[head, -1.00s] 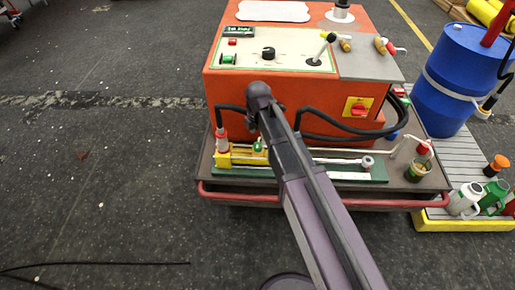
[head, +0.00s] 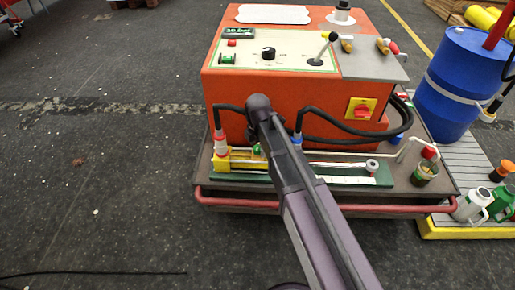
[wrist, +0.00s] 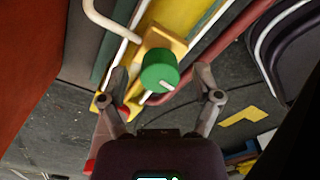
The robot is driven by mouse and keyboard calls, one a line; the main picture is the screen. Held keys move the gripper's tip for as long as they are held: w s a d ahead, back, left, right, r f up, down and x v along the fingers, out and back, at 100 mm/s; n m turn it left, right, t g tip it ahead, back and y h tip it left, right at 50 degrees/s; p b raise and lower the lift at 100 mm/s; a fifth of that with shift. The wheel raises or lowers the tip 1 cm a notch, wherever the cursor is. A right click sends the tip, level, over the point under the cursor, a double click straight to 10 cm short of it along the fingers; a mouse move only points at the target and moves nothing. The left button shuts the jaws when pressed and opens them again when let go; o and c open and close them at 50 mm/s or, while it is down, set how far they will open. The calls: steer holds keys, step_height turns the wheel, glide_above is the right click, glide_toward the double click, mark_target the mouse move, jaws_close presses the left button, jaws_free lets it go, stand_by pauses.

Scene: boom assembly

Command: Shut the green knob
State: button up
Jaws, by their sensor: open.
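The green knob (wrist: 159,71) sits on a yellow block (wrist: 158,38) in the wrist view, with a white pointer mark on its face. My gripper (wrist: 161,77) is open, with one finger on each side of the knob. A gap shows between the knob and each finger in the picture; I cannot tell the depth between them. In the head view the green knob (head: 257,149) is a small patch beside my arm, mostly hidden. My gripper is hidden behind my arm there.
The orange machine (head: 290,95) stands behind the yellow and green assembly. Black hoses (head: 345,137) loop in front of it. A red rail (head: 235,204) runs along the cart's front edge. A blue barrel (head: 455,85) stands at the right.

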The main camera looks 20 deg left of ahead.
jaws_close()
steer(key=shift+m, duration=0.5)
steer(key=m, duration=0.3)
steer(key=shift+s+d+m, duration=0.1)
steer(key=shift+m, duration=1.9)
